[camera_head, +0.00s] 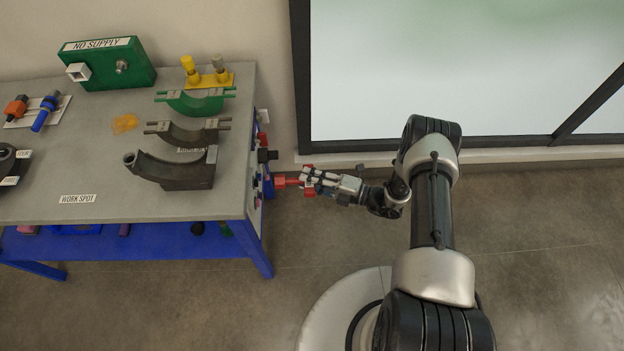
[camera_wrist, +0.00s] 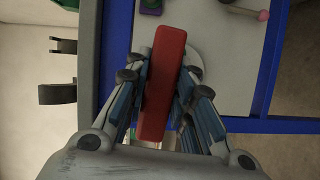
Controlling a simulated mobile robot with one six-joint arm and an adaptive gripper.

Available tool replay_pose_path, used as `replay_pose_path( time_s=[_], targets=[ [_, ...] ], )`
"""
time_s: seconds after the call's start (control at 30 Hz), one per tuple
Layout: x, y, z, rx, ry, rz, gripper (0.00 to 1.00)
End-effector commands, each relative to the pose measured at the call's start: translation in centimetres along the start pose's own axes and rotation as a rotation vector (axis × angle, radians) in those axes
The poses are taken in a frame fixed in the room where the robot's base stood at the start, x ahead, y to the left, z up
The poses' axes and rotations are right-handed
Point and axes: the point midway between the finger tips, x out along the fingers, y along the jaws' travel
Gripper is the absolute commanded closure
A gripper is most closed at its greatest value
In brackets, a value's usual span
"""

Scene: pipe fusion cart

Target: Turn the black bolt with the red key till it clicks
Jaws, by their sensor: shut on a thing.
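The red key (camera_head: 290,181) reaches left from my gripper (camera_head: 312,181) to the cart's right side panel in the head view. In the wrist view my gripper (camera_wrist: 161,85) is shut on the red key (camera_wrist: 165,70), with one finger on each side of its long red bar. The key's far end is at or very near the panel; I cannot tell whether it sits on a bolt.
The grey cart top (camera_head: 100,160) stands left of my gripper, on a blue frame (camera_head: 258,250). Near its right edge lie a dark half-round clamp (camera_head: 180,173) and a green one (camera_head: 197,104). A green box (camera_head: 108,66) stands behind. The floor (camera_head: 330,235) below my gripper is clear.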

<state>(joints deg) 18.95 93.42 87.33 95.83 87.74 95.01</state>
Motion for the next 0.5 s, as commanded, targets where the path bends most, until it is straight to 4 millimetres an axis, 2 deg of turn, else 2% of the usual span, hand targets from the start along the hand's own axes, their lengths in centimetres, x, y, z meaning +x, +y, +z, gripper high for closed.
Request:
replay_pose_path(
  time_s=[0.5],
  targets=[
    [2.5,0.1,-1.1,0.000,0.002,0.002,1.00]
  ],
)
